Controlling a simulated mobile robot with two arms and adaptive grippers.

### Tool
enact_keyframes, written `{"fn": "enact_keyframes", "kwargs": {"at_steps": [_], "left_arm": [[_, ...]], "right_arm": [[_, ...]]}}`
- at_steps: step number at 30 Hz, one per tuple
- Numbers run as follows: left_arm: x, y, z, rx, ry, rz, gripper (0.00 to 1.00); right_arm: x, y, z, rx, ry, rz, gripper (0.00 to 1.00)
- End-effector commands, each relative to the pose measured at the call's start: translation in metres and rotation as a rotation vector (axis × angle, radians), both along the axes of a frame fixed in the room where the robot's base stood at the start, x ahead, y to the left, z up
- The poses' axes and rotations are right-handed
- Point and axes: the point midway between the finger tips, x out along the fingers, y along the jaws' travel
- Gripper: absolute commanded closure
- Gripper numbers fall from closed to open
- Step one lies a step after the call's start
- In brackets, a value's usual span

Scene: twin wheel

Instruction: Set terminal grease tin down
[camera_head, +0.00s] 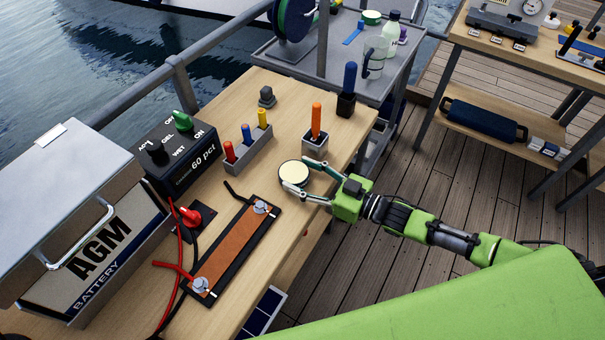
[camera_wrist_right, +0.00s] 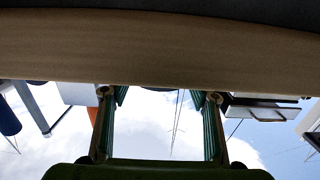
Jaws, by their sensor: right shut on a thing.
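The grease tin (camera_head: 294,173) is a low round tin with a pale cream top and a dark rim. In the head view it is over the wooden bench top (camera_head: 345,132), near the right edge. My right gripper (camera_head: 298,176) reaches in from the right and is shut on the tin, one finger on each side. I cannot tell whether the tin's underside touches the bench. In the right wrist view both fingers show, but I cannot make out the tin. My left gripper is not in view.
An orange-handled tool in a holder (camera_head: 315,143) and a rack of coloured handles (camera_head: 247,151) stand behind the tin. A copper-coloured bar (camera_head: 236,246) on a black base lies in front. A battery (camera_head: 95,250) and a black control box (camera_head: 175,155) stand left.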

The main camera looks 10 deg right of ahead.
Motion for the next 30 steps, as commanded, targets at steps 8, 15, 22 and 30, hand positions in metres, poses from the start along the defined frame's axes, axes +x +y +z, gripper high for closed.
{"fn": "enact_keyframes", "kwargs": {"at_steps": [8,15,22,30], "left_arm": [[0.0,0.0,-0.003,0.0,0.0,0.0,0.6],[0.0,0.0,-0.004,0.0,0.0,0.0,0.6],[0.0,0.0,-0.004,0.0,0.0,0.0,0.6],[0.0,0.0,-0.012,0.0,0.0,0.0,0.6]], "right_arm": [[0.0,0.0,-0.001,0.001,-0.003,0.0,0.75],[0.0,0.0,-0.004,-0.001,-0.001,0.0,0.29],[0.0,0.0,-0.004,-0.001,-0.001,0.0,0.29],[-0.017,-0.017,-0.007,-0.005,0.002,0.0,0.29]]}}
